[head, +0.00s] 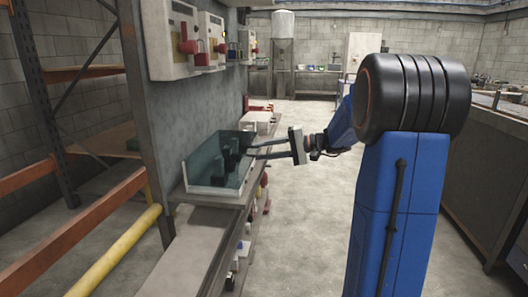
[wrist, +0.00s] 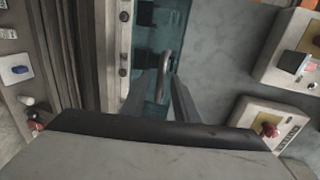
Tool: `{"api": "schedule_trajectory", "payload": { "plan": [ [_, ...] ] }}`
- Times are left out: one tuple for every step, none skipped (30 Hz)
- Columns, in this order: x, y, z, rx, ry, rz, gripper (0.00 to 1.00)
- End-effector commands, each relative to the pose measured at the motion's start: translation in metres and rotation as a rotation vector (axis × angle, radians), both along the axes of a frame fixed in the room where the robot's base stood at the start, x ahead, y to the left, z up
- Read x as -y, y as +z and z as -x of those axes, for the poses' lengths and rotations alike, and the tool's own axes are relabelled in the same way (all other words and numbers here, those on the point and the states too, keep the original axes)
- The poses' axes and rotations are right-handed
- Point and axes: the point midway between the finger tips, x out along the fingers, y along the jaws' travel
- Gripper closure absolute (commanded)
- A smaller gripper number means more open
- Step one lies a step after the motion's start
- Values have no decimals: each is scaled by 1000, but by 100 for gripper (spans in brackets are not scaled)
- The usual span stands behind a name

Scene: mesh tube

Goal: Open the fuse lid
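The fuse box is a pale tray-like box (head: 207,191) on the wall ledge in the head view. Its lid (head: 203,163) is translucent teal, with dark blocks showing inside or behind it. The lid also shows in the wrist view (wrist: 172,25). A grey curved handle (wrist: 164,66) stands out from it. My gripper (head: 251,151) reaches the right side of the box from the right. In the wrist view, my gripper (wrist: 162,82) has its two fingers apart, with the handle's end between or just beyond their tips. Contact with the handle cannot be told.
Wall boxes with red knobs (head: 187,45) hang above the ledge. Another pale box (head: 258,122) lies farther along it. A shelf rack with a yellow rail (head: 118,250) stands at the left. The floor (head: 305,220) right of the ledge is clear.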

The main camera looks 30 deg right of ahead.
Motion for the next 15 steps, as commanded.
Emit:
{"api": "schedule_trajectory", "payload": {
  "plan": [
    [0, 0, 0, 0, 0, 0, 73],
    [0, 0, 0, 0, 0, 0, 73],
    [0, 0, 0, 0, 0, 0, 73],
    [0, 0, 0, 0, 0, 0, 73],
    [0, 0, 0, 0, 0, 0, 73],
    [0, 0, 0, 0, 0, 0, 77],
    [0, 0, 0, 0, 0, 0, 84],
    [0, 0, 0, 0, 0, 0, 92],
    [0, 0, 0, 0, 0, 0, 100],
    [0, 0, 0, 0, 0, 0, 100],
    [0, 0, 0, 0, 0, 0, 100],
    [0, 0, 0, 0, 0, 0, 100],
    [0, 0, 0, 0, 0, 0, 100],
    [0, 0, 0, 0, 0, 0, 100],
    [0, 0, 0, -1, 0, 1, 100]
  ]
}}
